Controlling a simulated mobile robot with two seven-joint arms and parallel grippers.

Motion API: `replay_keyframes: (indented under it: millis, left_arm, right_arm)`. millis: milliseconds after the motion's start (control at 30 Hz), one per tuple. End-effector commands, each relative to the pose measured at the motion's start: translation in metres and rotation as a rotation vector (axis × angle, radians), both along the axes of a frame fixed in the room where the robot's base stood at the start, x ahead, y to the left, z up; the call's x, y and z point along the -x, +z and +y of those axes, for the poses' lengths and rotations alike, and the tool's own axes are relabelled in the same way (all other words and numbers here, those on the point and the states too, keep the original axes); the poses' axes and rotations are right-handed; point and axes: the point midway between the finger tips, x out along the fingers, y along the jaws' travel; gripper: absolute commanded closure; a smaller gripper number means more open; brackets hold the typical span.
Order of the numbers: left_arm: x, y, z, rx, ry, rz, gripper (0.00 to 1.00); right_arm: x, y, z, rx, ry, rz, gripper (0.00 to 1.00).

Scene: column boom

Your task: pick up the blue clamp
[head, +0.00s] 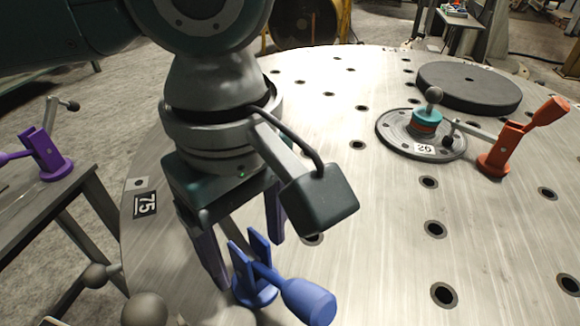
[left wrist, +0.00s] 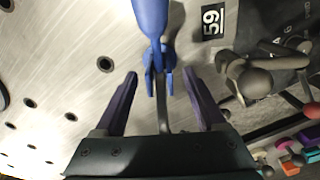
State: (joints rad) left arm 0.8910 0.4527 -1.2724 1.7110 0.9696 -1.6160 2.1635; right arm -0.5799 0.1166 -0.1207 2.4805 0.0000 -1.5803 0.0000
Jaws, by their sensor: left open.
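The blue clamp (head: 308,300) stands on the round metal table near its front edge, its blue handle pointing to the lower right. My left gripper (head: 250,262) comes down over it from above, open, its dark purple fingers on either side of the clamp's upright plates. In the left wrist view the clamp (left wrist: 150,18) lies between the two open fingers of the left gripper (left wrist: 160,74), with gaps on both sides. A grey bar of the clamp reaches back between the fingers. The part of the clamp behind the left finger is partly hidden. My right gripper is not in view.
The perforated round table (head: 390,230) carries an orange clamp (head: 500,148), a grey disc fixture (head: 400,142) and a black round plate (head: 470,86) at the right. A purple clamp (head: 50,150) stands on a side table at the left. Dark knobs (head: 145,308) show near the front edge.

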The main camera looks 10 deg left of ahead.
Motion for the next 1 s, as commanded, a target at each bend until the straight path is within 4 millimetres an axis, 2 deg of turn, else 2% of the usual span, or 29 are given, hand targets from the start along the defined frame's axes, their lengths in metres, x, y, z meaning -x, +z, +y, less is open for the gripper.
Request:
replay_keyframes:
  millis: [233, 867, 1000]
  left_arm:
    - [0.0, -0.002, 0.0004, -0.001, 0.0, -0.001, 0.28]
    - [0.0001, -0.0017, 0.0003, 0.0, 0.0, 0.0, 0.98]
    - [0.0, -0.0017, 0.0002, 0.0, 0.0, 0.0, 1.0]
  right_arm:
    - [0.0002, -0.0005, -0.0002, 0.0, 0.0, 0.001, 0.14]
    - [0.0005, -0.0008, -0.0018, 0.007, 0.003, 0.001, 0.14]
    - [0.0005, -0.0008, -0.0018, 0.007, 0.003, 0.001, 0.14]
